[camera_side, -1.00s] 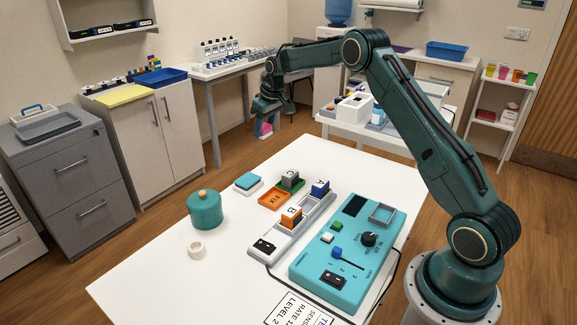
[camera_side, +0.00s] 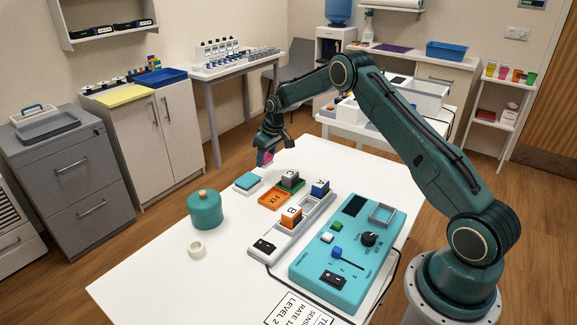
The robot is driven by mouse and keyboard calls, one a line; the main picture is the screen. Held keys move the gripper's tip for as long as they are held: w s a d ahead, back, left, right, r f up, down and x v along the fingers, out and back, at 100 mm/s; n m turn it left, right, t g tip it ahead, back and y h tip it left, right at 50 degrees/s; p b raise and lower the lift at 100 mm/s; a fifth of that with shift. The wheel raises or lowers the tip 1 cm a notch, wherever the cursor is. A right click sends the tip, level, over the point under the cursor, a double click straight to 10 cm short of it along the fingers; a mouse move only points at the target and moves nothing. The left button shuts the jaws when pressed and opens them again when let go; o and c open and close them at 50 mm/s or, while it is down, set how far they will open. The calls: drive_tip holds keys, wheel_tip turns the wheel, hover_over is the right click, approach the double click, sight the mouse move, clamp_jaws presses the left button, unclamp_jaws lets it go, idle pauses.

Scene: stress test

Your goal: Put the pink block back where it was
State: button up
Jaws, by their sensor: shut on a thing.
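My gripper (camera_side: 268,150) hangs over the far edge of the white table. It is shut on the pink block (camera_side: 267,158), which is held above the tabletop. Only part of the block shows below the fingers. A grey block (camera_side: 289,180) sits by a green patch, an orange block marked B (camera_side: 291,216) and a blue block marked A (camera_side: 320,188) sit at the grey rack (camera_side: 314,219).
A teal and white pad (camera_side: 249,181) and an orange FIX plate (camera_side: 273,200) lie below and near my gripper. A teal lidded pot (camera_side: 205,210), a white ring (camera_side: 197,249) and a teal control box (camera_side: 318,265) stand on the table (camera_side: 150,280). The front left is clear.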

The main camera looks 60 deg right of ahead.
sight(267, 164)
drive_tip(key=shift+f, duration=1.75)
drive_tip(key=shift+f, duration=0.15)
drive_tip(key=o, duration=0.6)
drive_tip(key=v, duration=1.2)
drive_tip(key=shift+r, duration=0.3)
